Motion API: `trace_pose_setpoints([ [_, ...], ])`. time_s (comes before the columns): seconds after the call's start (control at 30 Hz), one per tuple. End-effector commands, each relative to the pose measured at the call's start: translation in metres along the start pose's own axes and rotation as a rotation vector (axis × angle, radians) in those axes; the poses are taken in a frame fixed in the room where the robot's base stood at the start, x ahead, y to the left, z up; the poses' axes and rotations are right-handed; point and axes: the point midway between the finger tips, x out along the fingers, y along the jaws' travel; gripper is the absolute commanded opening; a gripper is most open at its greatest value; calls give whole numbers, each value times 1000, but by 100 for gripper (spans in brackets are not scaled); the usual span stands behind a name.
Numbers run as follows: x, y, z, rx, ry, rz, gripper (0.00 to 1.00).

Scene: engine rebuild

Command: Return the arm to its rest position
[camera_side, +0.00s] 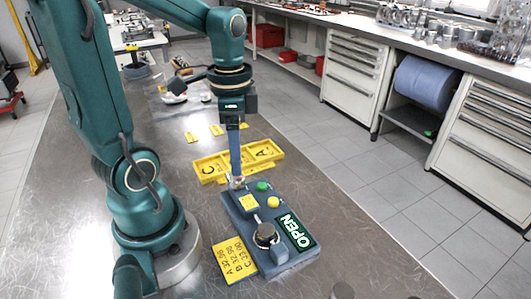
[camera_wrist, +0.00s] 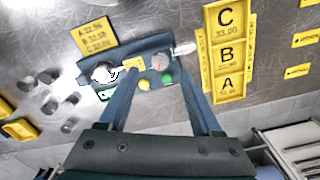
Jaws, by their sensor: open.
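My gripper (camera_side: 237,178) hangs with its fingers pointing down at the far end of a blue-grey gauge device (camera_side: 262,218) on the metal bench. In the wrist view my gripper (camera_wrist: 160,76) is open, its two fingers spread apart with nothing clearly held between them. The device (camera_wrist: 150,48) lies beyond and between the fingertips there. It has a round dial (camera_wrist: 159,62), a green button (camera_side: 262,186), a yellow button (camera_side: 273,202) and a lit sign (camera_side: 296,232) reading OPEN. I cannot tell whether the fingers touch the device.
A yellow tray marked C and A (camera_side: 212,168) lies behind the device; the wrist view shows its C, B, A labels (camera_wrist: 225,52). A yellow number card (camera_side: 236,260) lies beside the device. Several metal cylinders (camera_wrist: 68,125) stand on the bench. Drawer cabinets (camera_side: 352,70) line the right.

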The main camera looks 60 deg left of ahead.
Motion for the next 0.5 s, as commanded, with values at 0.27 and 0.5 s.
trace_pose_setpoints([
  [0.27,-16,17,-11,108,71,-70,66],
  [0.5,-42,64,-17,36,310,-170,66],
])
